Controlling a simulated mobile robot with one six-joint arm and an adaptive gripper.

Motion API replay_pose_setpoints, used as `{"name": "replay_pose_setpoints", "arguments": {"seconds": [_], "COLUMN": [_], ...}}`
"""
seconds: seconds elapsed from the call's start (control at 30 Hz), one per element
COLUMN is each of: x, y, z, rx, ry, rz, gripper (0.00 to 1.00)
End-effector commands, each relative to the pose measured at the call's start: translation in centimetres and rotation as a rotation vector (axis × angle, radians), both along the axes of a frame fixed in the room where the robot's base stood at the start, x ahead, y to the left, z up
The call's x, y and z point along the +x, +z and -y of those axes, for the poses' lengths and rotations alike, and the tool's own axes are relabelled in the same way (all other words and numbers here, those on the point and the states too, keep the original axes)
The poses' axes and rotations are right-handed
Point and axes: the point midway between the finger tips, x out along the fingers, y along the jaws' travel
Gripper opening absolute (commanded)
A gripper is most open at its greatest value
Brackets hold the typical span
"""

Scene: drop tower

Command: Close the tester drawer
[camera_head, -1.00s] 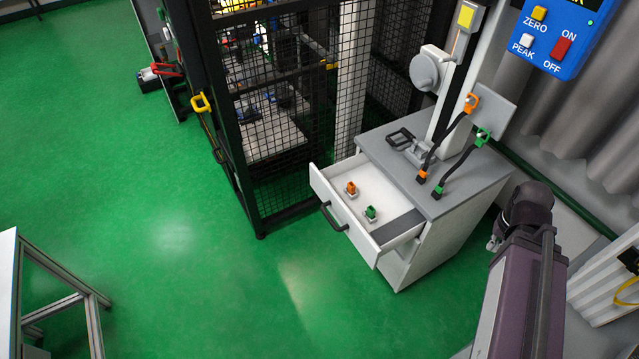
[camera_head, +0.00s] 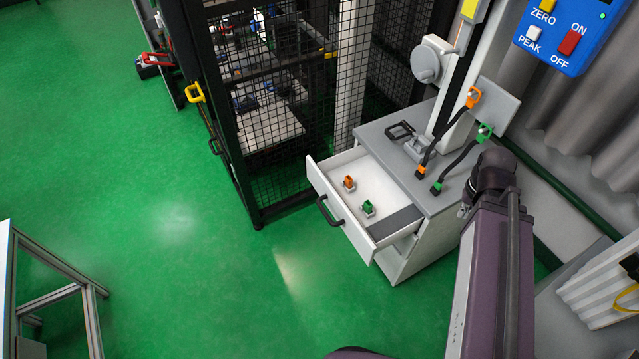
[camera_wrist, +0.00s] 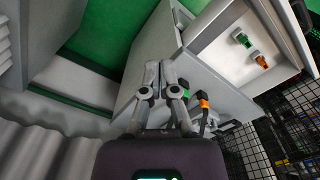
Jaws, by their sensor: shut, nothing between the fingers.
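The tester drawer (camera_head: 349,230) is pulled well out of the grey-topped tester cabinet (camera_head: 405,262). Its white front carries a dark handle (camera_head: 328,210). An orange-topped piece (camera_head: 348,183) and a green-topped piece (camera_head: 367,208) lie inside. In the wrist view the drawer's front wall (camera_wrist: 280,35) is at the upper right. My gripper (camera_wrist: 162,72) is shut and empty there, over the cabinet and left of the drawer, not touching the handle. In the head view my arm is right of the cabinet, and the gripper's fingers are mostly hidden.
A test column with a round grey part (camera_head: 426,64) and orange and green cabled connectors stands on the cabinet. A black mesh cage (camera_head: 262,120) stands close behind the drawer. A blue control box (camera_head: 567,32) hangs at the upper right. Green floor (camera_head: 150,200) is clear left of the drawer.

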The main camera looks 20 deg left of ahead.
Motion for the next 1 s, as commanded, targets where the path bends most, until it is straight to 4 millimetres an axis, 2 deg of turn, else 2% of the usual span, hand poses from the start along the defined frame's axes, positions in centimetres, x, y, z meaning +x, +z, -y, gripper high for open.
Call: {"name": "replay_pose_setpoints", "arguments": {"seconds": [0.27, 0.47, 0.77, 1.0], "x": [0.5, 2.0, 4.9, 6.6], "y": [-0.6, -2.0, -5.1, -7.3], "z": [-0.7, -3.2, -9.5, -15.6], "rx": [-0.014, -0.063, -0.189, -0.303], "ry": [0.048, 0.208, 0.596, 0.925], "rz": [-0.001, -0.006, -0.027, -0.055], "gripper": [0.00, 0.00, 0.00, 0.00]}}
